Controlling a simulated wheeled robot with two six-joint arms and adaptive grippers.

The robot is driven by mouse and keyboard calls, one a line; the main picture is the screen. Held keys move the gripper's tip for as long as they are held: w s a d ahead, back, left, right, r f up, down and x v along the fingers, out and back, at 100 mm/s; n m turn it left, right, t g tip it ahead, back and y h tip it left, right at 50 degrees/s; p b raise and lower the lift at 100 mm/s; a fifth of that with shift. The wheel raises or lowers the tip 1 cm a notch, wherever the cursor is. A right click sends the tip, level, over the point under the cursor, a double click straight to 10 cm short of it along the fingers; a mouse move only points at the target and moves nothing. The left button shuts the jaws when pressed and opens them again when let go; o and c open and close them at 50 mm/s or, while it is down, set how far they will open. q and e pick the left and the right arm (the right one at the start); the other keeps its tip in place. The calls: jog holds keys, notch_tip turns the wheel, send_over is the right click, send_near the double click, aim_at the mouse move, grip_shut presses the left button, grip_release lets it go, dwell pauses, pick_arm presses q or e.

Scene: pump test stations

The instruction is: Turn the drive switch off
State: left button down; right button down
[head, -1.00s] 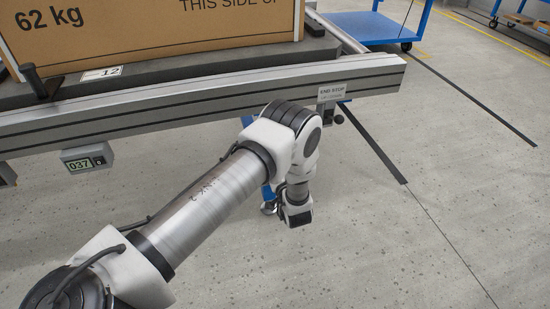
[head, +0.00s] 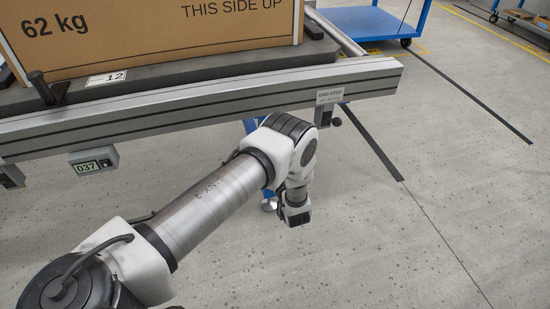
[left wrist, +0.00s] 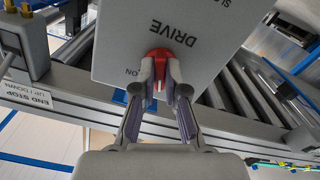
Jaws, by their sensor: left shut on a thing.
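The drive switch (left wrist: 160,54) is a red knob on a light grey panel (left wrist: 205,25) marked DRIVE, which shows upside down in the left wrist view. My left gripper (left wrist: 160,84) is shut on the red knob, one finger on each side. An ON label is partly visible beside the fingers. The fingers hide much of the knob, so I cannot tell which way it points. In the head view my left arm reaches toward the conveyor's end; the fingers and the switch are hidden there. My right gripper is not in view.
A conveyor rail (head: 210,115) carries a large cardboard box (head: 160,35). A blue cart (head: 375,22) stands behind. Floor on the right is clear.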

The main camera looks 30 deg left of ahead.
pick_arm(q)
jog(key=n+p, duration=0.1)
jog(key=n, duration=0.3)
jog(key=shift+n, duration=0.4)
dwell(0.4)
jog(key=c, duration=1.2)
grip_release()
jog(key=shift+p, duration=0.3)
jog(key=shift+d, duration=0.1)
jog(key=v, duration=1.2)
